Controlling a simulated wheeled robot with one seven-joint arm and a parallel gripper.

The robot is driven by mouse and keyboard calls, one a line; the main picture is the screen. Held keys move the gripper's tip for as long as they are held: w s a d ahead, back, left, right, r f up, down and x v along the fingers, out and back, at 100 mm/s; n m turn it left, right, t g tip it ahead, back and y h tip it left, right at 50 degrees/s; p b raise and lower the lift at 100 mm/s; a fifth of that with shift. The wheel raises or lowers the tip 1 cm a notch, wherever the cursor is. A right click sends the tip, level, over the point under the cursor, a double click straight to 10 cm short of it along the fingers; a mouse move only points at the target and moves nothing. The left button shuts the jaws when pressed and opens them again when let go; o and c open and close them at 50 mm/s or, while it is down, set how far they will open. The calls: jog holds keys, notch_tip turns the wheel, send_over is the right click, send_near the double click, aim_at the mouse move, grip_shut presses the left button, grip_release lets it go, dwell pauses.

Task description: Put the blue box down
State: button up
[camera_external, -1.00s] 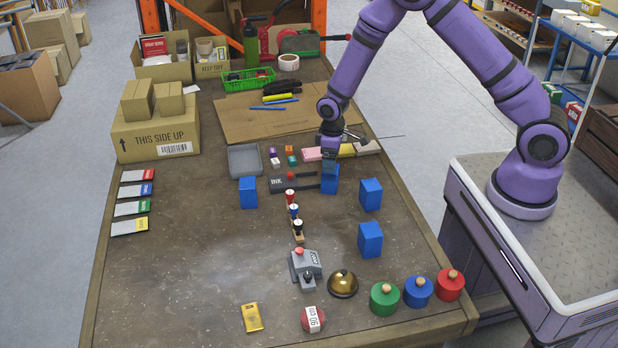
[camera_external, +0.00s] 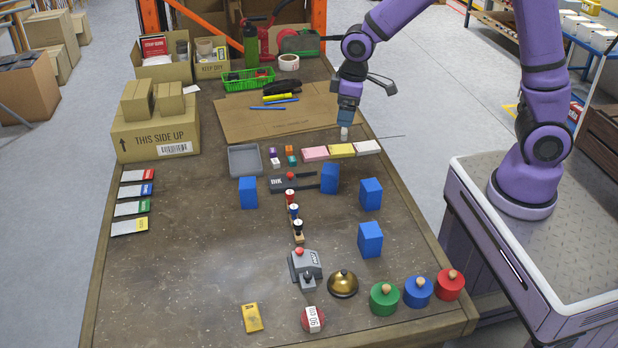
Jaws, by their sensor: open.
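Several blue boxes stand upright on the table. One blue box (camera_external: 330,179) is at the right end of the black ink pad (camera_external: 292,183), below my gripper in the picture. Another blue box (camera_external: 248,193) stands left of the pad. A third blue box (camera_external: 371,195) is to the right, and another blue box (camera_external: 370,240) is nearer the front. My gripper (camera_external: 344,132) is open and raised above the table, behind the box by the pad and apart from it. No box is in it.
Pink, yellow and white pads (camera_external: 341,150) lie under and beside my gripper. The left-front table surface is mostly bare.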

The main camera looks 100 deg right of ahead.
jog(key=s+a+r+n+t, duration=0.2)
jog(key=s+a+r+t, duration=0.1)
jog(key=s+a+r, duration=1.4)
jog(key=s+a+n, duration=0.1)
jog(key=s+a, duration=0.3)
jog(key=s, duration=0.3)
jog(key=shift+s+a+r+t+y, duration=0.2)
jog(key=shift+a+r+t+y, duration=0.1)
jog(key=shift+a+t, duration=0.1)
